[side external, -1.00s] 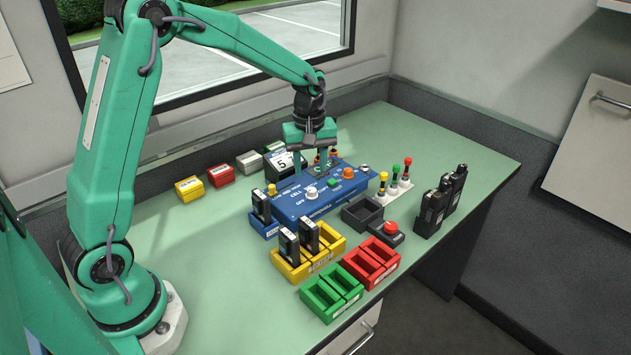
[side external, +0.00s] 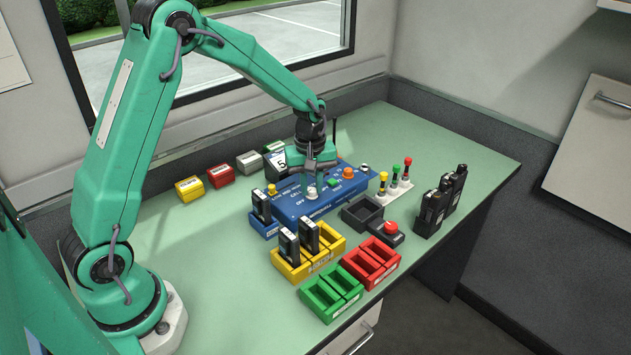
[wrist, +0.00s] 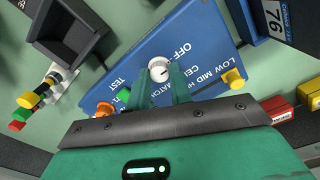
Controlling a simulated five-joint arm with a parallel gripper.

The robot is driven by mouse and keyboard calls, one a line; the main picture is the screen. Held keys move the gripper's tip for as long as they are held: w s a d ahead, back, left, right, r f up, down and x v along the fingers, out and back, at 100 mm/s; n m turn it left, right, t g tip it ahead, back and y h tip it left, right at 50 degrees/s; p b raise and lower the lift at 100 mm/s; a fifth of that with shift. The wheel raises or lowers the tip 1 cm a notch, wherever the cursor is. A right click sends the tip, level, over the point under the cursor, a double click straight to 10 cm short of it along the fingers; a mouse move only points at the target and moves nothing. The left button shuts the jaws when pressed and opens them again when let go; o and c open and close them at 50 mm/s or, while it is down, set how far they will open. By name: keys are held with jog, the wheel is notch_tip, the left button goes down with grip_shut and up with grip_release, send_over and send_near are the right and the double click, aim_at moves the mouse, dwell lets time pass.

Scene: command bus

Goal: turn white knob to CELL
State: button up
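The white knob (side external: 312,192) sits on the blue panel (side external: 290,207), which has labels including OFF and CELL. In the wrist view the knob (wrist: 159,71) is round, with a dark mark on its face. Which label it points at is not clear. My gripper (side external: 313,184) is low over the panel, directly at the knob. In the wrist view its two green fingers (wrist: 161,80) flank the knob closely, one on each side. I cannot tell whether they press on it.
An orange button (side external: 348,174) and a green button (side external: 334,182) sit right of the knob. A yellow knob (side external: 271,189) is at the panel's left end. Yellow (side external: 275,263), red (side external: 350,270) and green (side external: 308,300) bins stand in front. A red button box (side external: 391,229) stands at right.

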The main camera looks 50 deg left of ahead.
grip_shut()
jog(key=shift+m, duration=0.4)
jog(key=m, duration=1.1)
jog(key=shift+a, duration=0.1)
dwell(0.3)
jog(key=o, duration=0.5)
grip_release()
jog(key=shift+o, duration=0.2)
